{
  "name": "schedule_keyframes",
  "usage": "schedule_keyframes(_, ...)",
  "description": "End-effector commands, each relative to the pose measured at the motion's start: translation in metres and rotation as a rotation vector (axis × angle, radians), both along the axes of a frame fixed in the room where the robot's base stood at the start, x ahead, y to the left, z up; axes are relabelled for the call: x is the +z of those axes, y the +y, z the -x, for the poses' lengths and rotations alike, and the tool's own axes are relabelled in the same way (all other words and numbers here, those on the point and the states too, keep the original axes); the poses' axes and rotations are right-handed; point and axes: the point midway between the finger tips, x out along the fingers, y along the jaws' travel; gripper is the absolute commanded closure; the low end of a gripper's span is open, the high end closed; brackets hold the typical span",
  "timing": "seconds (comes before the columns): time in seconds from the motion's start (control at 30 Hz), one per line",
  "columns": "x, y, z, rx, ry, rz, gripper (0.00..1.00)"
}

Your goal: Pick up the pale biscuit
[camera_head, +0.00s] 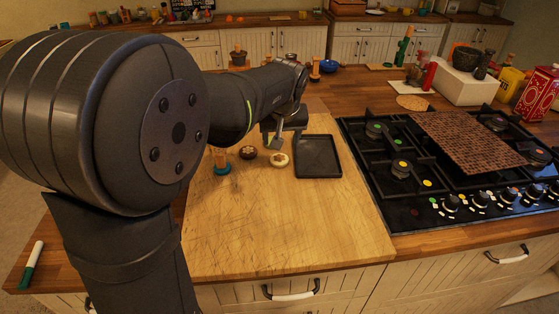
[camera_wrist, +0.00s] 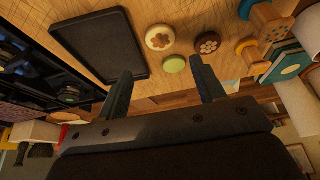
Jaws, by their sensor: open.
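The pale biscuit (camera_head: 279,160), round and cream with a brown flower-like centre, lies on the wooden board (camera_head: 290,225), just left of the black tray (camera_head: 319,143). In the wrist view the pale biscuit (camera_wrist: 160,37) shows beyond the fingertips, between their lines. My gripper (camera_head: 276,142) is open and empty, behind and above the biscuit, apart from it. Its two fingers (camera_wrist: 161,68) show spread in the wrist view. A dark brown biscuit (camera_head: 247,152) lies to the left; it also shows in the wrist view (camera_wrist: 207,43).
A small green disc (camera_wrist: 174,64) lies close to the pale biscuit in the wrist view. A wooden peg with a teal base (camera_head: 222,163) stands left on the board. The black gas hob (camera_head: 400,200) is to the right. The front of the board is clear.

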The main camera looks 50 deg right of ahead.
Motion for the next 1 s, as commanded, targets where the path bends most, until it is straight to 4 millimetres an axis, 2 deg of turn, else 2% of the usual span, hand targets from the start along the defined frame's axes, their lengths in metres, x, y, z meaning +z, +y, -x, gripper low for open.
schedule_keyframes(0.1,-0.026,-0.007,-0.008,0.001,0.001,-0.004,0.38)
schedule_keyframes(0.3,-0.057,-0.017,-0.017,0.000,0.001,-0.002,0.38)
schedule_keyframes(0.57,-0.073,-0.023,-0.022,0.000,0.001,-0.001,0.38)
schedule_keyframes(0.83,-0.105,-0.037,-0.034,0.000,0.001,-0.001,0.38)
schedule_keyframes(1.0,-0.113,-0.040,-0.037,0.000,-0.001,0.001,0.38)
